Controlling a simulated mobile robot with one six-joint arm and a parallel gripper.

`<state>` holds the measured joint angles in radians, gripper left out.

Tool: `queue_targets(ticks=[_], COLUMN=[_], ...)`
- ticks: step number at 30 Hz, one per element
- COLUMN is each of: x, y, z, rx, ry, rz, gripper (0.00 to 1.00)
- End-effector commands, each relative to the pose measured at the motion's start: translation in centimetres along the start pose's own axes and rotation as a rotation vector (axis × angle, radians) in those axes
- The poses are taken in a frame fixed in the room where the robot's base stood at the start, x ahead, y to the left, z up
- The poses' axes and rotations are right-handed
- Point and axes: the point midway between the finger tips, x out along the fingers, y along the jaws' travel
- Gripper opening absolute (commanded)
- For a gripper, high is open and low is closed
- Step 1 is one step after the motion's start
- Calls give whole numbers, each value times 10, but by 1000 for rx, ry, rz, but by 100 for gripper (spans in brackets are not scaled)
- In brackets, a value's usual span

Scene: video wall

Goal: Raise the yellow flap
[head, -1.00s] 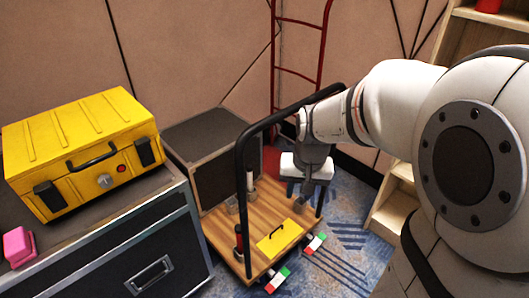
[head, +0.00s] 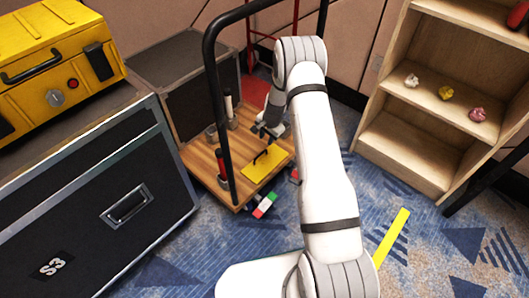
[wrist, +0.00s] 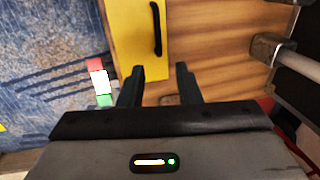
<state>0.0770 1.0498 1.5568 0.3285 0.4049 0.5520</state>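The yellow flap (head: 257,172) lies flat in the wooden deck of a cart, with a black bar handle (head: 264,153) on its top. The flap also shows in the wrist view (wrist: 128,45), with its handle (wrist: 156,28) along its right side. My gripper (head: 265,134) is above the deck, just behind the flap. In the wrist view, the fingers of my gripper (wrist: 160,75) are apart with nothing between them. They point toward the handle and are short of it. Their height above the flap is hard to tell.
The cart's black push bar (head: 213,95) rises at the left of the deck (head: 199,159). Cylindrical items stand on the deck by it. A black case (head: 120,205) carrying a yellow toolbox (head: 45,60) is at left. A wooden shelf (head: 408,145) stands right; patterned floor lies between.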

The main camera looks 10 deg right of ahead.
Motion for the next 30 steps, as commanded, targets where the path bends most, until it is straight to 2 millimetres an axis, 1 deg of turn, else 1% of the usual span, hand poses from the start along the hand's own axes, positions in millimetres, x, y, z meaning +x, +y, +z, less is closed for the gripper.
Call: queue_targets(ticks=[1, 5, 12, 16, 21, 29, 30], x=[10, 26, 64, 82, 92, 92, 92], y=[2, 3, 4, 4, 4, 4, 4], z=[-1, -2, -2, -2, -3, -3, -3], rx=[10, 22, 21, 21, 21, 21, 21], ry=[1, 1, 1, 1, 2, 2, 2], rz=[0, 0, 1, 1, 0, 1, 1], gripper=[31, 31, 31, 31, 31, 31, 29])
